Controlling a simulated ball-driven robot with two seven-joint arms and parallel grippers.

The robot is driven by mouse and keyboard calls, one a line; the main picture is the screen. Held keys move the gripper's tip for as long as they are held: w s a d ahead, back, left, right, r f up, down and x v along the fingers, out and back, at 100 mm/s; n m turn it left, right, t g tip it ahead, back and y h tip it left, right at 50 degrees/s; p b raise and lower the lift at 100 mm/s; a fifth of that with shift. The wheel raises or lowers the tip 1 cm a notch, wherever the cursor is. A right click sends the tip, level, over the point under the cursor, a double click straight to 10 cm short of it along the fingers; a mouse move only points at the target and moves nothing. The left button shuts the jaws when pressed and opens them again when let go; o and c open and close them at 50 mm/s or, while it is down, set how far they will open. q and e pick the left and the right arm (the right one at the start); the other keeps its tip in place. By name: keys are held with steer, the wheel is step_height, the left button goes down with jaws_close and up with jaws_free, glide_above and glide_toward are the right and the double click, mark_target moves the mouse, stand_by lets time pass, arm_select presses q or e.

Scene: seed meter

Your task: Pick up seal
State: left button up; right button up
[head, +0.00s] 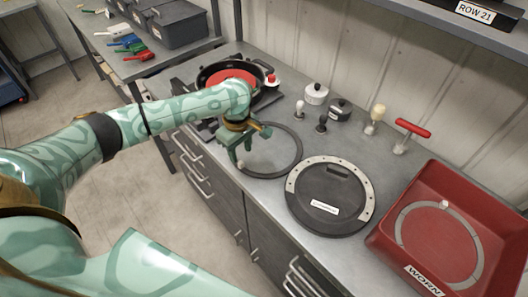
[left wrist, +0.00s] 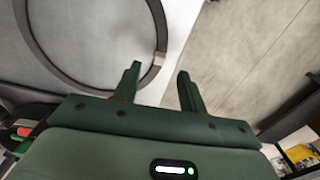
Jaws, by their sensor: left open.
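A thin dark ring, the seal (head: 301,152), lies flat on the grey bench near its front edge. A second, grey ring (head: 402,217) lies in the red tray marked WORN (head: 375,240). My left gripper (head: 247,151) is open over the left side of the dark ring and partly covers it. In the left wrist view the fingers (left wrist: 160,70) point toward the ring (left wrist: 33,45), whose near edge shows between or just beyond the tips. Nothing is between the fingers that I can see held; whether they touch the ring I cannot tell. My right gripper is not in view.
A black round disc with a pale rim (head: 291,188) lies right of the ring. A black housing with a red disc (head: 232,75) stands behind my left arm. Several small knobbed tools, including a red-handled one (head: 412,128), stand along the wall. Drawer handles line the bench front.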

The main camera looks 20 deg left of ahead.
mark_target(242, 163)
arm_select(q)
step_height(242, 163, down, 6)
steer(key=b, duration=0.3)
steer(key=shift+r, duration=0.25)
steer(key=shift+a+r, duration=0.1)
jaws_close()
